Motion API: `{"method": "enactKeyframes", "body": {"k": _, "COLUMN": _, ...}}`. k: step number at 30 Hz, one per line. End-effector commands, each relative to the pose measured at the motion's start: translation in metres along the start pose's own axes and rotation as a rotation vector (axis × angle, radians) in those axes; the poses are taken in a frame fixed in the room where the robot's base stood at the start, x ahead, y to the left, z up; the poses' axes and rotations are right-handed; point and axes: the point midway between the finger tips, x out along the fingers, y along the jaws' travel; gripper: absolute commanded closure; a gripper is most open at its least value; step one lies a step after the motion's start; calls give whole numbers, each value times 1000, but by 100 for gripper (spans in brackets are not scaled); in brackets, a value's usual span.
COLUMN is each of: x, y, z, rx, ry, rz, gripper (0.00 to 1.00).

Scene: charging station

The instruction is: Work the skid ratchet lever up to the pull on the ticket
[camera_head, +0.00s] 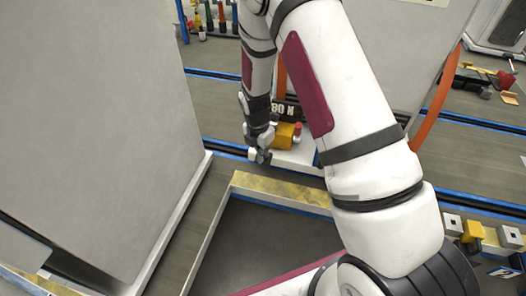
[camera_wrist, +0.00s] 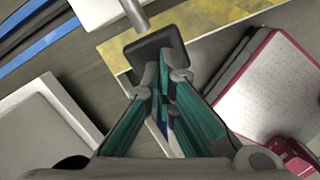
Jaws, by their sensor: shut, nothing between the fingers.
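My gripper (camera_head: 260,156) hangs pointing down in front of an orange-yellow block (camera_head: 285,134) with a red knob (camera_head: 297,128), on a pale plate (camera_head: 296,155). In the wrist view my gripper's teal fingers (camera_wrist: 164,78) are together with nothing between them. Just beyond the fingertips is a black rounded pad (camera_wrist: 157,50), with a grey rod (camera_wrist: 135,12) above it. I cannot tell whether this rod is the ratchet lever, or whether the fingertips touch the pad. A dark ticket (camera_head: 288,110) behind the block seems to read "80 N"; my arm hides part of the scene.
A large grey panel (camera_head: 95,120) stands at the left. A yellow-topped frame edge (camera_head: 280,192) runs below the gripper. An orange curved hose (camera_head: 434,100) hangs at the right. Another yellow block (camera_head: 472,231) sits at the lower right. Open floor lies between panel and frame.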

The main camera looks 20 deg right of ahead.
Motion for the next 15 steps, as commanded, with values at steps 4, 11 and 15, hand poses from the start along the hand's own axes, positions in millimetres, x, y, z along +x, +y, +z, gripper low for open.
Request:
{"method": "enactKeyframes", "body": {"k": 4, "x": -7, "y": -1, "z": -12, "rx": -3, "ry": 1, "rz": -1, "gripper": 100}}
{"method": "enactKeyframes", "body": {"k": 11, "x": -14, "y": -1, "z": -29, "rx": -2, "ry": 0, "rz": -1, "gripper": 100}}
{"method": "enactKeyframes", "body": {"k": 15, "x": -13, "y": 0, "z": -29, "rx": 0, "ry": 0, "rz": -1, "gripper": 100}}
